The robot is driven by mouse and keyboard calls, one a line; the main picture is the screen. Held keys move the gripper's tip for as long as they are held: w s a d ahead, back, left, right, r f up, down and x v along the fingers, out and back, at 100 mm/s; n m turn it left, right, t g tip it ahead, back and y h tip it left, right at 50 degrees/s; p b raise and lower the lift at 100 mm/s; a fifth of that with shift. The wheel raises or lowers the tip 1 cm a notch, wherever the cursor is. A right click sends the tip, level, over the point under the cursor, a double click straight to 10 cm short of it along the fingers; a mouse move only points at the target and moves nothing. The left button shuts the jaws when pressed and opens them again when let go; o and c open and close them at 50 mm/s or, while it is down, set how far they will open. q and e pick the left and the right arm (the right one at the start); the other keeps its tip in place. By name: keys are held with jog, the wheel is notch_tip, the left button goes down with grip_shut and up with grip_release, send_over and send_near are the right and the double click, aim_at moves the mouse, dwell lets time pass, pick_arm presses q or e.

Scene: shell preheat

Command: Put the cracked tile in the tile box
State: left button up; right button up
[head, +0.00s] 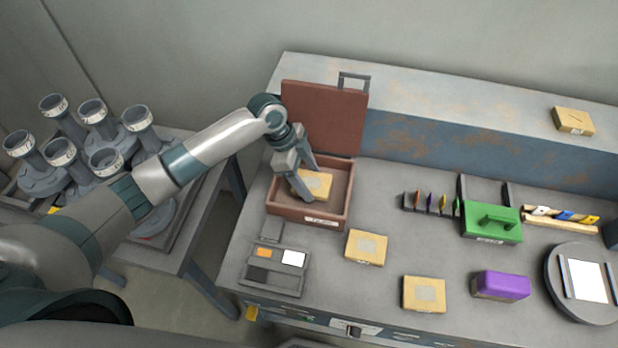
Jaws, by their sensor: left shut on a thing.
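My left gripper (305,195) reaches down into the open reddish-brown box (283,211), which has a label on its front and its lid (325,117) raised behind. The gripper is shut on a tan tile (318,181) with a greyish patch, inside the box walls. I cannot make out a crack on this tile; the fingers hide part of it. I cannot tell whether it touches the box floor. Two similar tan tiles lie on the bench, one near the box (366,248) and one farther right (424,294). My right gripper is not in view.
A tan block with a dark line on top (573,121) sits on the raised ledge. A grey tray (273,270), purple block (500,286), green case (491,222) and round plate (583,283) stand on the bench. Grey cylinders (90,140) stand at left.

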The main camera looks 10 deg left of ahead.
pick_arm(q)
jog(key=shift+f, duration=0.5)
jog(key=shift+f, duration=0.15)
jog(key=o, duration=1.3)
jog(key=shift+c, duration=0.2)
